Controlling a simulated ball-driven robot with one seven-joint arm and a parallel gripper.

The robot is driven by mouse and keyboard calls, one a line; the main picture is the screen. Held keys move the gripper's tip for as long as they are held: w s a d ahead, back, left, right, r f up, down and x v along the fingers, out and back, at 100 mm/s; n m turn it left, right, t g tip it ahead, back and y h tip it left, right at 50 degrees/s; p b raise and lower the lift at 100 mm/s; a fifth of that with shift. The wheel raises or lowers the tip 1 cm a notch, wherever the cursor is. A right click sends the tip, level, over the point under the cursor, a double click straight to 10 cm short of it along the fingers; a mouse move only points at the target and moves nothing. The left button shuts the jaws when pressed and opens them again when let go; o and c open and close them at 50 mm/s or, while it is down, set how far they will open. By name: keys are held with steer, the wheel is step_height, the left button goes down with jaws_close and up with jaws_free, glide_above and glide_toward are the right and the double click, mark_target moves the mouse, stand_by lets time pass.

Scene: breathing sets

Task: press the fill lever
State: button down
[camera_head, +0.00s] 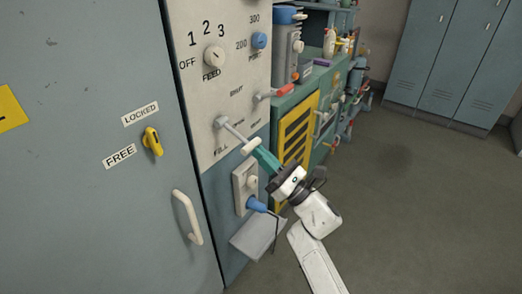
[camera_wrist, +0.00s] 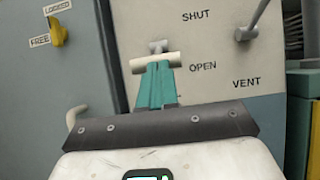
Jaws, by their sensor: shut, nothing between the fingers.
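The fill lever (camera_head: 234,131) is a grey rod with a white crossbar handle, sticking out of the pale panel above the word FILL. Its white handle (camera_wrist: 142,64) also shows in the wrist view, just left of the word OPEN and below SHUT. My gripper (camera_head: 259,152) has teal fingers that are closed together and empty. The fingertips (camera_wrist: 156,70) are right at the handle's near side; I cannot tell if they touch it. The lever's pivot is partly hidden behind the handle in the wrist view.
A vent lever (camera_head: 263,97) with a reddish handle is to the right on the same panel. Below are a blue-handled fitting (camera_head: 256,204) and a grey tray (camera_head: 257,238). A blue door with a white handle (camera_head: 187,217) stands left. Open floor lies right.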

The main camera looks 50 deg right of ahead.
step_height(320, 180, up, 11)
steer(key=g+p, duration=0.7)
steer(key=p, duration=1.8)
steer(key=shift+f, duration=0.1)
steer(key=shift+a, duration=0.1)
